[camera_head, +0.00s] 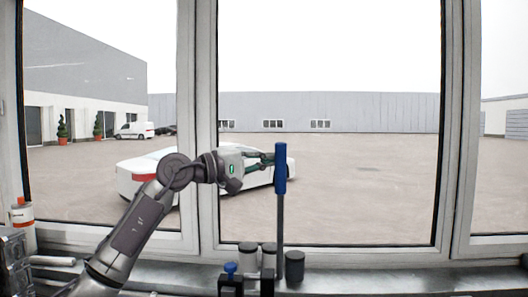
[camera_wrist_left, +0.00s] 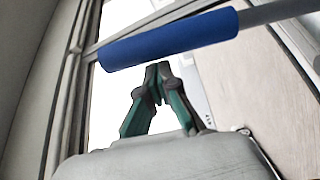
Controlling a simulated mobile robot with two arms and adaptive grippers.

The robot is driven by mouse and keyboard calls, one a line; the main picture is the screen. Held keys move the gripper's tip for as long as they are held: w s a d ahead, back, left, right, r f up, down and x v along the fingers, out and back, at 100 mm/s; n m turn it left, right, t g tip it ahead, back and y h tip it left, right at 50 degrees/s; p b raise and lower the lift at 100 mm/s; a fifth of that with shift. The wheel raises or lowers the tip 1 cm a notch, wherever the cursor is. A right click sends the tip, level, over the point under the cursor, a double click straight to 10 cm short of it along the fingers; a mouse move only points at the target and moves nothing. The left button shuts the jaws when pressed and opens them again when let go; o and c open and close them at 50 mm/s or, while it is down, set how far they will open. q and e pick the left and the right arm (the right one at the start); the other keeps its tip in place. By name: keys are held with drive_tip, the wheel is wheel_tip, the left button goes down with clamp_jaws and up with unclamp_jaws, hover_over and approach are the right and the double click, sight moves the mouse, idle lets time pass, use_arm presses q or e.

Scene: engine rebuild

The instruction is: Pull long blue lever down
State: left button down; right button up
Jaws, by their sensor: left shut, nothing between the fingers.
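The long lever with a blue grip (camera_head: 281,168) stands upright near the middle of the head view, on a thin grey shaft. In the left wrist view the blue grip (camera_wrist_left: 168,40) crosses the upper part, with its grey shaft running to the right. My left gripper (camera_head: 268,158) is shut and empty, with its fingertips right beside the grip. In the left wrist view the gripper's fingertips (camera_wrist_left: 158,70) are together, just below the grip and not around it. I cannot tell whether they touch it. My right gripper is not in view.
Dark and grey cylinders (camera_head: 294,266) stand around the lever's foot, with a small blue knob (camera_head: 230,268) to the left. A bottle (camera_head: 22,212) stands at the far left. The window frame (camera_head: 206,130) is behind. A white car (camera_head: 150,172) is outside.

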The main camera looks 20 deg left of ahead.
use_arm(q)
drive_tip(key=shift+s+d+f, duration=0.15)
drive_tip(key=shift+s+d, duration=0.05)
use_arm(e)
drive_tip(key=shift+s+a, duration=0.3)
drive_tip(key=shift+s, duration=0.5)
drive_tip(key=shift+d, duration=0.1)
